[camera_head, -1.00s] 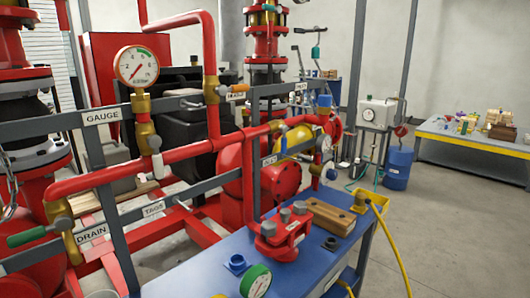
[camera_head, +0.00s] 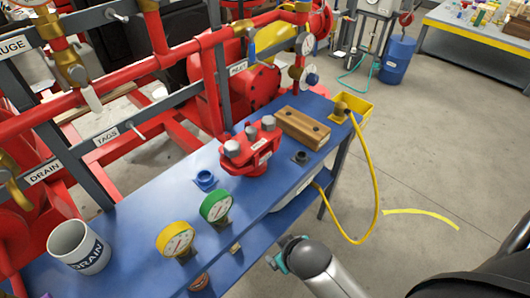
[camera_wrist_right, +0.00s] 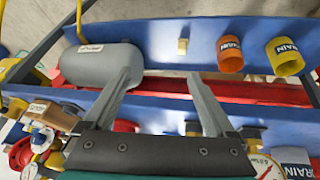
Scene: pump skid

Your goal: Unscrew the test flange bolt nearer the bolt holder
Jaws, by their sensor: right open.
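The red test flange (camera_head: 250,158) stands on the blue bench, with grey bolt heads on top. A wooden block with dark holes (camera_head: 302,128), which looks like the bolt holder, lies right of it. The flange bolt nearer this block (camera_head: 268,122) is seated in the flange. The block also shows at the left edge of the right wrist view (camera_wrist_right: 42,112). My right gripper (camera_head: 281,254) is in front of the bench's near edge, apart from the flange. In the right wrist view its two fingers (camera_wrist_right: 160,92) are spread and empty. My left gripper is not in view.
Green (camera_head: 216,207) and yellow (camera_head: 176,240) gauges and a DRAIN mug (camera_head: 79,247) stand on the bench. A blue socket (camera_head: 205,180) sits left of the flange. A yellow hose (camera_head: 375,190) hangs off the right end. Red pipes and grey rails stand behind.

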